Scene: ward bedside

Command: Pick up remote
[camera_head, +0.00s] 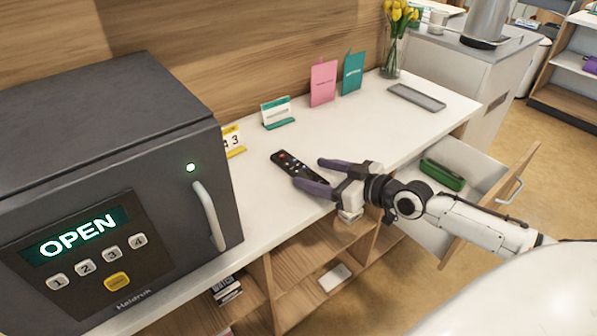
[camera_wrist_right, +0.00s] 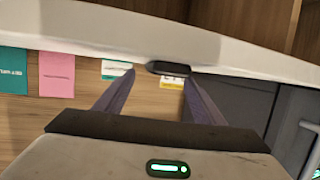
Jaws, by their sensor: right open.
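The remote (camera_head: 288,162) is black with small coloured buttons. It lies flat on the white counter (camera_head: 380,125) in the head view, partly covered at its near end by a finger. My right gripper (camera_head: 308,172) is open at the remote's right, low over the counter, with one dark finger across the remote's near end and the other to its right. In the wrist view the remote (camera_wrist_right: 168,68) shows as a dark low shape between the fingertips (camera_wrist_right: 160,76). Whether a finger touches it I cannot tell. My left gripper is not in view.
A dark safe reading OPEN (camera_head: 110,200) stands at the left. A yellow calendar (camera_head: 233,141), a teal-framed card (camera_head: 277,112), pink card (camera_head: 323,82), teal card (camera_head: 353,73), grey tray (camera_head: 416,97) and tulip vase (camera_head: 391,55) line the counter. An open drawer (camera_head: 480,165) holds a green case (camera_head: 442,175).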

